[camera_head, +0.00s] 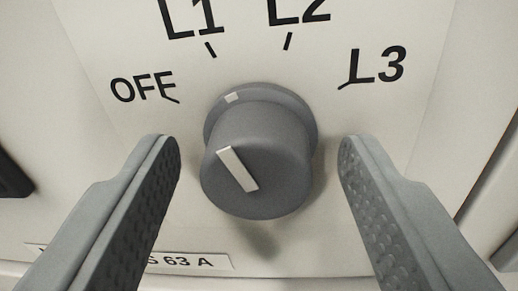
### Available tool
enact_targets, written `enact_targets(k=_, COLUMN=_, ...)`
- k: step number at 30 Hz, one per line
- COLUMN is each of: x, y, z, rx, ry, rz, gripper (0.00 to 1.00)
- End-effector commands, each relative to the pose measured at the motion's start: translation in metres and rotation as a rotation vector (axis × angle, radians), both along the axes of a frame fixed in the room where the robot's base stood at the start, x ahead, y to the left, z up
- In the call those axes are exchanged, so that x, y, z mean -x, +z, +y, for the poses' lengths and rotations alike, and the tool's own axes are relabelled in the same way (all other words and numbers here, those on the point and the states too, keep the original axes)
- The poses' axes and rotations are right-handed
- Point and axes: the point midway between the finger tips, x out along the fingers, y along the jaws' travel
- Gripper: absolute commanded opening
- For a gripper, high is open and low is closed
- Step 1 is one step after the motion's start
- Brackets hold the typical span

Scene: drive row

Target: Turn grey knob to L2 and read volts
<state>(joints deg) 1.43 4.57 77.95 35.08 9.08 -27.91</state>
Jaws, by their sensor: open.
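The grey knob (258,160) sits in the middle of the camera view on a pale panel. The white line on its face and the small white mark on its collar point up and left, closest to the L1 tick. The labels OFF (143,87), L1 (192,17), L2 (299,10) and L3 (377,65) arc around it from left to right. My gripper (259,158) is open, with one finger on each side of the knob and a visible gap on both sides. No volt reading is in view.
A white label strip (190,261) ending in "63 A" lies below the knob, partly hidden by my left finger. A dark part (12,178) shows at the left edge. A panel edge with a dark gap (492,165) runs down the right side.

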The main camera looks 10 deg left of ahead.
Motion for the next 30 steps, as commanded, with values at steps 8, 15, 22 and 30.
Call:
enact_targets(k=8, x=-0.0004, y=-0.0003, z=0.0000, rx=0.000, ry=0.000, rz=0.000, gripper=0.48)
enact_targets(k=15, x=-0.0004, y=-0.0004, z=0.0001, rx=0.000, ry=0.000, rz=0.001, gripper=0.13)
enact_targets(k=22, x=-0.0005, y=-0.0005, z=0.0001, rx=-0.005, ry=0.000, rz=0.000, gripper=0.12)
enact_targets(k=30, x=-0.0006, y=-0.0008, z=0.0003, rx=-0.092, ry=0.000, rz=0.000, gripper=0.12)
